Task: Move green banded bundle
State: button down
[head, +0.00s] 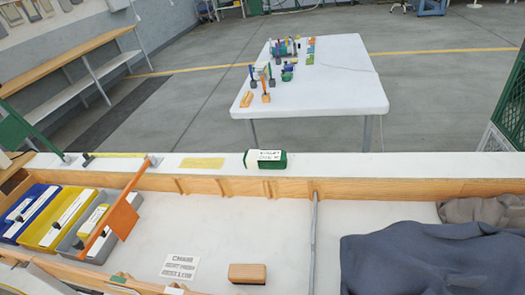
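The green banded bundle (280,163) is a small dark green block with a white band that carries printed black text. It lies on the white ledge (345,165) behind the wooden rail, near the middle of the head view. Nothing touches it from above. My gripper does not show in this view, so its opening and anything it holds are hidden.
Blue, yellow and grey bins (45,233) stand at left, with an orange panel (123,220) beside them. A wooden block (248,274) and printed card (180,267) lie on the white surface. Dark cloth (430,262) covers the right. A white table (340,95) stands beyond.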

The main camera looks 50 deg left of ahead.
aim_at(258, 159)
jog(key=u, duration=0.35)
jog(key=i, duration=0.7)
jog(key=u, duration=0.3)
jog(key=k, duration=0.85)
jog(key=u, duration=0.2)
jog(key=i, duration=0.85)
jog(key=z, duration=0.1)
